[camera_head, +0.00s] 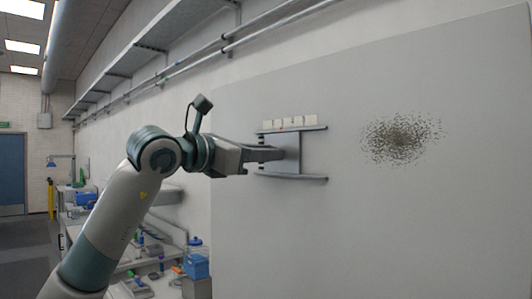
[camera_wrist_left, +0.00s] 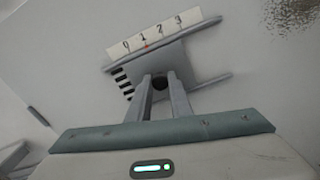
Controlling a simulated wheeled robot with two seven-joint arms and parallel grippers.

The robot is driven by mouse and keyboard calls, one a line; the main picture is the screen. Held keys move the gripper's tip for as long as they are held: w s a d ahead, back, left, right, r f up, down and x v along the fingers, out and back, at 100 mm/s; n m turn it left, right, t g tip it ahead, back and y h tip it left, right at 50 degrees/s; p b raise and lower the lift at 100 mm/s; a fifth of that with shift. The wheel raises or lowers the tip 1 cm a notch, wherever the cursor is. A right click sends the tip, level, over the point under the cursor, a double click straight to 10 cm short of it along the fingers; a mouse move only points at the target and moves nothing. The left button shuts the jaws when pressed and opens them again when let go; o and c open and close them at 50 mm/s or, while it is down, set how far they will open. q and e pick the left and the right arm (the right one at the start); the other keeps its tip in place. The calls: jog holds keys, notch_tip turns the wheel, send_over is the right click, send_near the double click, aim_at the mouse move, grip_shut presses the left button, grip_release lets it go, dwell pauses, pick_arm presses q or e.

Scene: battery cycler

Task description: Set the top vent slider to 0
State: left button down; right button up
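The vent slider is a grey plate (camera_head: 291,140) between two horizontal rails on the pale panel. In the left wrist view the plate (camera_wrist_left: 172,55) sits under a white scale (camera_wrist_left: 158,36) marked 0, 1, 2, 3. A small red pointer is near the 1. Black vent slots (camera_wrist_left: 122,82) show left of the plate, on the 0 side. A dark round knob (camera_wrist_left: 160,83) is on the plate. My left gripper (camera_head: 280,154) is at the plate, and in its wrist view the fingers (camera_wrist_left: 161,80) flank the knob with no clear gap. My right gripper is out of view.
The upper rail (camera_head: 310,129) and lower rail (camera_head: 305,178) run just above and below the gripper. The panel (camera_head: 380,220) is bare apart from a dark speckled patch (camera_head: 401,138) at right. A cluttered bench (camera_head: 150,272) stands behind my left arm.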

pick_arm(q)
jog(key=shift+w+a+r+b, duration=0.15)
jog(key=shift+w+a+b, duration=0.15)
jog(key=shift+w+a, duration=0.85)
jog(key=c, duration=1.8)
grip_release()
jog(key=shift+a, duration=0.1)
jog(key=shift+o, duration=1.1)
jog(key=shift+w+a, duration=0.1)
jog(key=b+v, duration=0.8)
jog(key=v, duration=0.9)
